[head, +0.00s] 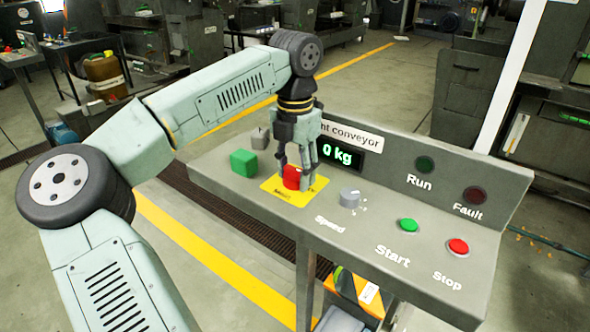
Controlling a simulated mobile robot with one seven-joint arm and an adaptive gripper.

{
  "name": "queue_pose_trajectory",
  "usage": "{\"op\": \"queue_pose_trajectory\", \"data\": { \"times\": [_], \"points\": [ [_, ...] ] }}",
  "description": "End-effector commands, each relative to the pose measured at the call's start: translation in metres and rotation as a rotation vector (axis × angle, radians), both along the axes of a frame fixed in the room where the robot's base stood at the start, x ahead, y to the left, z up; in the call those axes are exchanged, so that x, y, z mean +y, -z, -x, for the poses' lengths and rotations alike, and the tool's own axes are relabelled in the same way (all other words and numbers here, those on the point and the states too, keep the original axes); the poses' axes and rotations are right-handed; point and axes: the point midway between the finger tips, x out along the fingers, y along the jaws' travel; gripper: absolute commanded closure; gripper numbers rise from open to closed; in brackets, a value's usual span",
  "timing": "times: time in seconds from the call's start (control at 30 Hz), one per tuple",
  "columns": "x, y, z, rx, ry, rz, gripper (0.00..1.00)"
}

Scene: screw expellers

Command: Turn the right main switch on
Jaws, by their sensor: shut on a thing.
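A red switch knob (291,177) sits on a yellow plate (283,196) on the sloped grey control panel (330,222). The plate carries small print that I cannot read. My gripper (297,180) points down over the plate, with its fingers shut around the red knob. The fingers hide part of the knob, so I cannot tell which way it is turned. Behind the gripper, a partly covered sign (347,134) reads "ght conveyor".
On the panel are a green block (243,162), a small grey part (260,137), a grey Speed knob (350,197), a green Start button (408,225) and a red Stop button (458,246). The display (338,154) reads 0 kg. The Run (425,164) and Fault (474,195) lamps look dark.

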Motion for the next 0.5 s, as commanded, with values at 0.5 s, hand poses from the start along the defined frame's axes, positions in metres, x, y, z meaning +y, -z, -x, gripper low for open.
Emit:
{"op": "queue_pose_trajectory", "data": {
  "times": [0.5],
  "points": [
    [-0.0009,0.0006,0.0007,0.002,0.013,0.001,0.52]
  ]
}}
